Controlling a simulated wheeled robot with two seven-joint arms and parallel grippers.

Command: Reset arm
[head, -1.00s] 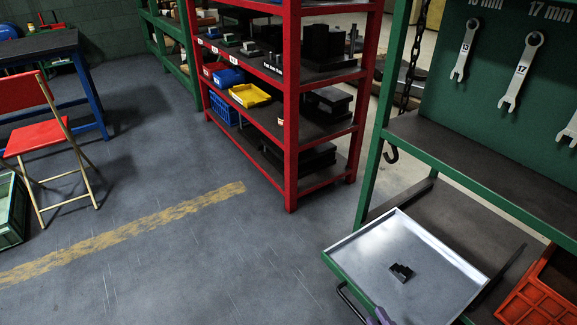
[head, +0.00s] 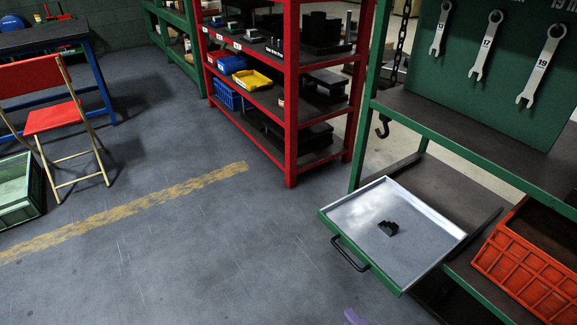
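A small purple tip, which looks like part of my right gripper (head: 353,317), shows at the bottom edge. The rest of it is cut off, so I cannot tell whether it is open or shut. It is apart from the drawer and below its handle. My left gripper is not in view. The pulled-out drawer (head: 352,216) has a grey inside, a green front and a black handle (head: 350,255). A black stepped part (head: 388,229) lies on the drawer's floor.
A green workbench (head: 440,125) with hanging wrenches (head: 486,46) stands at the right. An orange crate (head: 522,275) is beside the drawer. A red shelf (head: 291,110) stands behind, a red chair (head: 52,118) at the left. The middle floor is clear.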

